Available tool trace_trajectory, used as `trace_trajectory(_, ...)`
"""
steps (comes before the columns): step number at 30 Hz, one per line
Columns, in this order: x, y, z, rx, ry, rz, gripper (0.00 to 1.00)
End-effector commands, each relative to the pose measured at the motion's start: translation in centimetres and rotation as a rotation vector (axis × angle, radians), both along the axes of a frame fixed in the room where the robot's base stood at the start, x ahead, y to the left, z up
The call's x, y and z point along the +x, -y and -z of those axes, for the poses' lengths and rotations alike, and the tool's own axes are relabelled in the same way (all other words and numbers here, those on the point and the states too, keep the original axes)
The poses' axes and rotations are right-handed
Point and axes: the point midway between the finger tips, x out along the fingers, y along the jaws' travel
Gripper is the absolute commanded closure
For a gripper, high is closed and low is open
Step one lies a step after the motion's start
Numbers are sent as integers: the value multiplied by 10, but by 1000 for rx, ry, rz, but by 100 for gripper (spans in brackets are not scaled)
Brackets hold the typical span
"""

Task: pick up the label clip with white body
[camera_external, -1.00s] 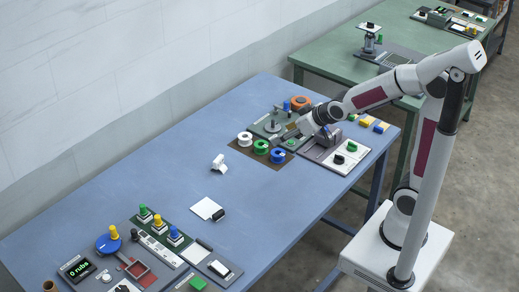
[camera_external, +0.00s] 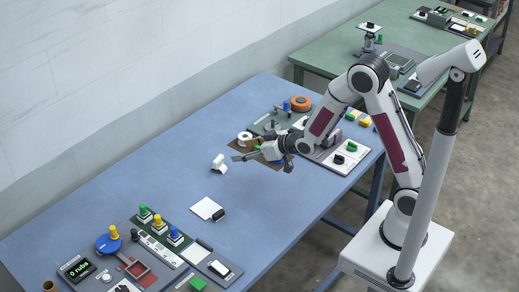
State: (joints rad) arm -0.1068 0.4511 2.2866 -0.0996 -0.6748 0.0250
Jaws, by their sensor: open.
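A small white object (camera_external: 219,163), which looks like the white-bodied label clip, stands on the blue table left of my gripper. My gripper (camera_external: 243,152) is open and empty, its fingers reaching left toward the white object with a small gap in the picture. Its exact height above the table is hard to tell. A white card (camera_external: 205,207) with a dark clip-like piece (camera_external: 218,215) at its right edge lies nearer the front.
A brown mat (camera_external: 268,168) with a white ring (camera_external: 245,138) lies beneath and behind my gripper, partly hidden. Panels with coloured knobs stand at the right and front left. The blue table (camera_external: 150,170) is clear left of the white object.

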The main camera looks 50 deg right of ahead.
Motion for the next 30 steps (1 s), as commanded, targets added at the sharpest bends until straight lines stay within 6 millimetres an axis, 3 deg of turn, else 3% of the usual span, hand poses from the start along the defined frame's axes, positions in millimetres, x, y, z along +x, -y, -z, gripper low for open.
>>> trace_trajectory(6, 14, -13, 30, 19, 49, -23, 43)
trace_trajectory(12, 19, -20, 46, 33, 84, -38, 43)
trace_trajectory(30, 24, -23, 50, 38, 96, -41, 43)
